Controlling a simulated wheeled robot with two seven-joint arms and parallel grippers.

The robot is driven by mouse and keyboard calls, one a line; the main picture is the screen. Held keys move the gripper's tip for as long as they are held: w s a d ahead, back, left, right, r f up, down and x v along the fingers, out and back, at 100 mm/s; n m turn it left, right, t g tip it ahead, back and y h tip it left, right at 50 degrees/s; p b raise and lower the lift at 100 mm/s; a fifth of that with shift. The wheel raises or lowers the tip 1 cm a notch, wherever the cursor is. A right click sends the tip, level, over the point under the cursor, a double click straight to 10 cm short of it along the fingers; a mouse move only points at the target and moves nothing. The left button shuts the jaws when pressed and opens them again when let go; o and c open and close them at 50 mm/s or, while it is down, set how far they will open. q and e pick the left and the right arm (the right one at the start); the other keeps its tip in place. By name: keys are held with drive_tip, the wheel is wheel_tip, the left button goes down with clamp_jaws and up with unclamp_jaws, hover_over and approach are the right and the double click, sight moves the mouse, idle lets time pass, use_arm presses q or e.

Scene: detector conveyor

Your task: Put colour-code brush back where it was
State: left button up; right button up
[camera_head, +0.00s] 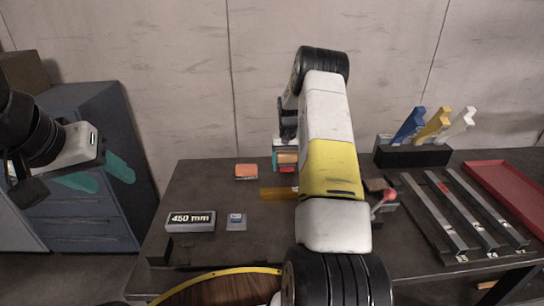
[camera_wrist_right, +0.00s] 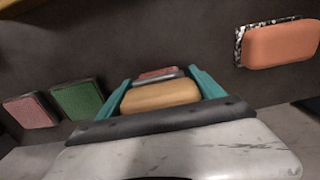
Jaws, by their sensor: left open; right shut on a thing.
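My right gripper (camera_wrist_right: 162,92), with teal fingers, is shut on a tan, rounded block (camera_wrist_right: 160,97), which looks like the brush. Its underside is hidden. A reddish patch with a pale edge (camera_wrist_right: 158,73) shows just beyond the fingertips; I cannot tell whether the block touches it. In the head view the right gripper (camera_head: 287,158) is low over the back of the table, partly hidden by my arm. An orange brush-like block with a speckled edge (camera_wrist_right: 282,44) lies apart; the head view shows it too (camera_head: 246,171). My left gripper (camera_head: 98,174) is open and empty, left of the table.
A pink pad (camera_wrist_right: 30,110) and a green pad (camera_wrist_right: 78,100) lie beside the right gripper. The table (camera_head: 200,257) also holds a "450 mm" display (camera_head: 190,219), a small card (camera_head: 236,222), a black block with coloured wedges (camera_head: 412,156), metal rails (camera_head: 435,215) and a red tray (camera_head: 512,190).

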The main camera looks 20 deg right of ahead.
drive_tip(key=o, duration=1.5)
drive_tip(key=shift+f, duration=0.15)
drive_tip(key=shift+c, duration=0.2)
drive_tip(key=r, duration=0.9)
drive_tip(key=a+r, duration=0.1)
drive_tip(key=r, duration=0.4)
drive_tip(key=shift+s+r, duration=0.25)
drive_tip(key=shift+s, duration=0.05)
drive_tip(key=s+a+r+n+t, duration=0.1)
drive_tip(key=s+a+r+t, duration=0.1)
drive_tip(key=s+a+r, duration=0.5)
drive_tip(key=s+a+r+n+t, duration=0.1)
drive_tip(key=s+a+r, duration=0.3)
drive_tip(key=s+r, duration=0.55)
drive_tip(key=s+a+t+y, duration=0.1)
drive_tip(key=s+a, duration=0.2)
drive_tip(key=s, duration=0.6)
drive_tip(key=s+a+r+n+t+y, duration=0.1)
drive_tip(key=s+a, duration=0.3)
drive_tip(key=s, duration=0.6)
drive_tip(key=shift+s+a+n+t, duration=0.2)
drive_tip(key=shift+n+t, duration=0.1)
drive_tip(key=shift+t, duration=0.3)
drive_tip(key=shift+r, duration=0.1)
